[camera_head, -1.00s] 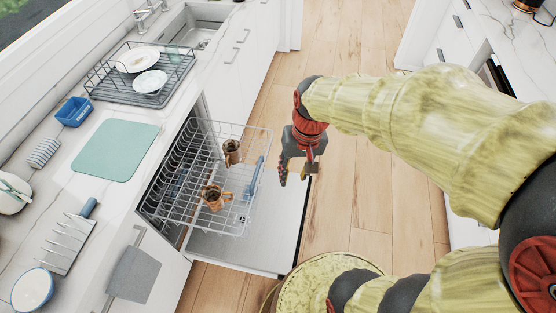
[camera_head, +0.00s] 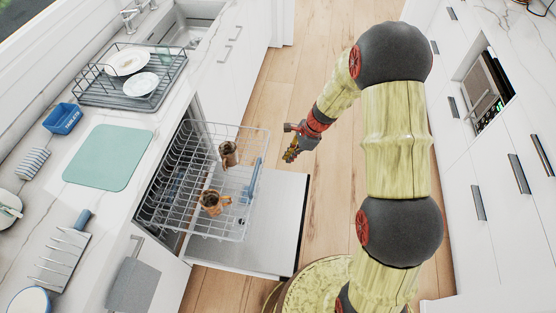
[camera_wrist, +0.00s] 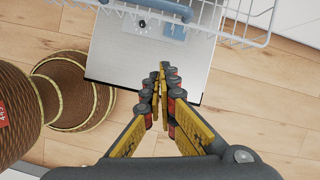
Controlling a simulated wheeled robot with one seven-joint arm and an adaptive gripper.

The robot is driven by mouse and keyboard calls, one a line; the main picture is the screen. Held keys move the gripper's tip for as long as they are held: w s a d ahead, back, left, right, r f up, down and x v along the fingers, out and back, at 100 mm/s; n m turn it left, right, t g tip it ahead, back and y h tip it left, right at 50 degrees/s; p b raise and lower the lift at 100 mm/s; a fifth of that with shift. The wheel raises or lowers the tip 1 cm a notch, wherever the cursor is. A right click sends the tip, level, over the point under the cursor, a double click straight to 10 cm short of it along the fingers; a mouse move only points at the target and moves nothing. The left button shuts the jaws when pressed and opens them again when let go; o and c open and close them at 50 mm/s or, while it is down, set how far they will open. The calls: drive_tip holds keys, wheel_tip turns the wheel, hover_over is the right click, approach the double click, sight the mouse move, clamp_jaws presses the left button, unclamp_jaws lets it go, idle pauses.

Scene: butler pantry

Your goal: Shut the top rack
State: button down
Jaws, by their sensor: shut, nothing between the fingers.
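The top rack (camera_head: 243,226) is a white wire rack pulled out of the dishwasher over its lowered door (camera_head: 283,220). It holds two brown mugs (camera_head: 212,202) and a long blue item (camera_head: 251,180). The rack's front wires also show along the top of the wrist view (camera_wrist: 262,40). My gripper (camera_head: 290,155) is to the right of the rack's front edge, apart from it. In the wrist view my gripper (camera_wrist: 163,72) has its fingertips together with nothing between them, with the door's flat inner face beyond.
The counter on the left holds a green mat (camera_head: 110,157), a dish rack (camera_head: 130,88) with plates, and a blue container (camera_head: 62,118). A grey towel (camera_head: 134,284) hangs at the counter front. Wooden floor (camera_head: 268,105) lies open between the counters.

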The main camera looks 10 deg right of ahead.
drive_tip(key=w+a+f+m+t+b, duration=0.1)
drive_tip(key=w+a+f+m+b, duration=0.2)
drive_tip(key=w+a+f+b, duration=0.2)
drive_tip(key=shift+s+x, duration=0.3)
drive_tip(key=shift+x, duration=1.65)
drive_tip(key=shift+a, duration=0.15)
drive_tip(key=p, duration=1.3)
hover_over(208, 162)
drive_tip(key=shift+w+f, duration=0.1)
